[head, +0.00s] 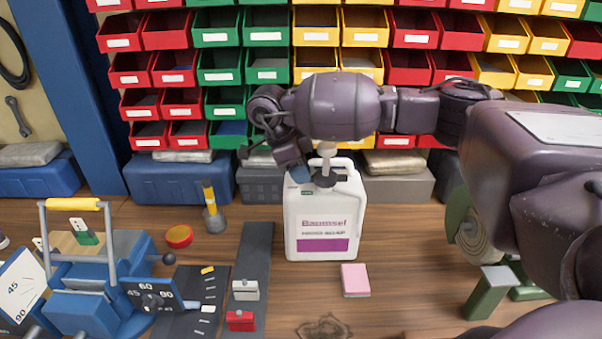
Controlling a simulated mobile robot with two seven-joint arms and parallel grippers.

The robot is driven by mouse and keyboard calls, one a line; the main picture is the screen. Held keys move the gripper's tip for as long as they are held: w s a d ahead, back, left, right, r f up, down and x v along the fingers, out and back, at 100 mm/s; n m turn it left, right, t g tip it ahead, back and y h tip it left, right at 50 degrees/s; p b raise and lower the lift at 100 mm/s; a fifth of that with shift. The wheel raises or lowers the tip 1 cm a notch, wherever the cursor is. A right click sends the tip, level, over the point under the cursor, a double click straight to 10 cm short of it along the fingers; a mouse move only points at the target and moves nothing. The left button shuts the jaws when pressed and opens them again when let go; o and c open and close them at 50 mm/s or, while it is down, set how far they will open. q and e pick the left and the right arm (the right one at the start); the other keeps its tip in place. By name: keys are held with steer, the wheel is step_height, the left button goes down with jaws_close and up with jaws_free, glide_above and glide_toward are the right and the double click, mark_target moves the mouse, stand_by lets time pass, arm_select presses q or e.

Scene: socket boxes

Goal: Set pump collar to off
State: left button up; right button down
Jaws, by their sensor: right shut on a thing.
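A white jug (301,216) with a purple label band stands upright on the wooden bench. A pale pump stem (326,160) rises from its top, with a dark pump collar (325,181) around its base. My right gripper (305,174) comes down from above at the left of the stem. Its fingers are shut on the collar, though the wrist partly hides the grip. The collar's off mark cannot be read; a small green patch (307,192) shows on the jug's shoulder. My left gripper is not in view.
A pink sponge-like block (355,280) lies in front of the jug. A yellow-handled tool (211,208), a red-rimmed disc (179,236) and a blue angle fixture (95,270) stand to the left. Rows of coloured bins (217,65) fill the back.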

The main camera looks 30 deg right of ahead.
stand_by(0.5)
steer(key=c, duration=1.3)
jaws_free()
steer(key=shift+o, duration=0.7)
steer(key=v, duration=1)
steer(key=shift+r, duration=0.4)
steer(key=shift+w, duration=0.15)
